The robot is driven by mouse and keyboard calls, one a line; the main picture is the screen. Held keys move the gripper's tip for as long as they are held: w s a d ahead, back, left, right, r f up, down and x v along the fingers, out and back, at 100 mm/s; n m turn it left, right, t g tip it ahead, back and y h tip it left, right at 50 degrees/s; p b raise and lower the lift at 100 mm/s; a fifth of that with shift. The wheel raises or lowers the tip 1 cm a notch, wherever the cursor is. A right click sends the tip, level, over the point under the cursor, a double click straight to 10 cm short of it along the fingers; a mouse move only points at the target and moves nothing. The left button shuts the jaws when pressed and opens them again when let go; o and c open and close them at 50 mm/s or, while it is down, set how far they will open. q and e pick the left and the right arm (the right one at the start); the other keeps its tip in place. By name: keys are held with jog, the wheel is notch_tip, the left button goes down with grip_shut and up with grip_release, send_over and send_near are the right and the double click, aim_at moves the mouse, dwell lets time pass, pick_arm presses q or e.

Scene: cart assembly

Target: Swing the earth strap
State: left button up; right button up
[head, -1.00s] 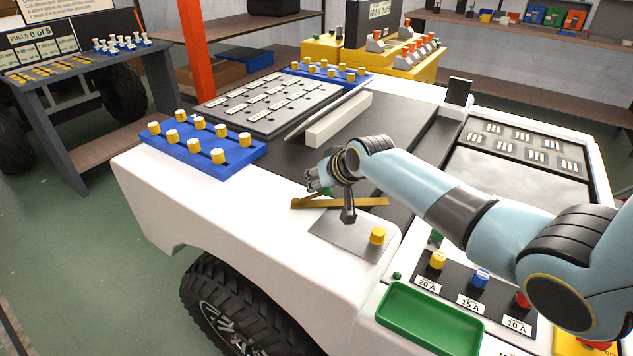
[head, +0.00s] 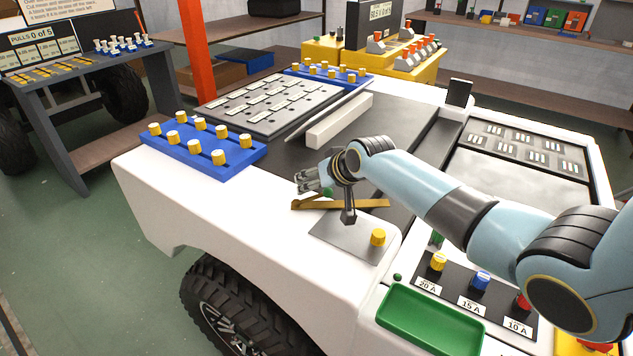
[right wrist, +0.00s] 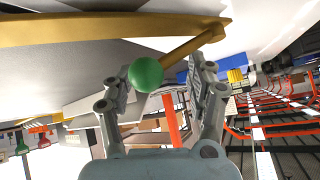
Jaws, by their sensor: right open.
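The earth strap, a brass-coloured bar (head: 365,203), lies at the cart's near corner beside a grey plate (head: 345,236). In the right wrist view a broad brass bar (right wrist: 80,29) crosses the top, and a narrower brass arm (right wrist: 188,45) runs from its end to a green ball knob (right wrist: 146,74). My right gripper (head: 304,182) is over the left end of the strap. In the right wrist view its fingers (right wrist: 160,82) are apart, with the green knob appearing between them, closer to the left finger. Contact cannot be told. My left gripper is not in view.
A yellow knob (head: 378,237) stands on the grey plate and a dark post (head: 348,205) rises beside the strap. Blue racks with yellow pegs (head: 205,147) sit to the left. A green tray (head: 430,318) and labelled fuse knobs (head: 481,281) are at the front right.

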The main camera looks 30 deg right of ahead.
jog(key=shift+o, duration=0.8)
jog(key=v, duration=1.2)
jog(key=shift+a, duration=0.1)
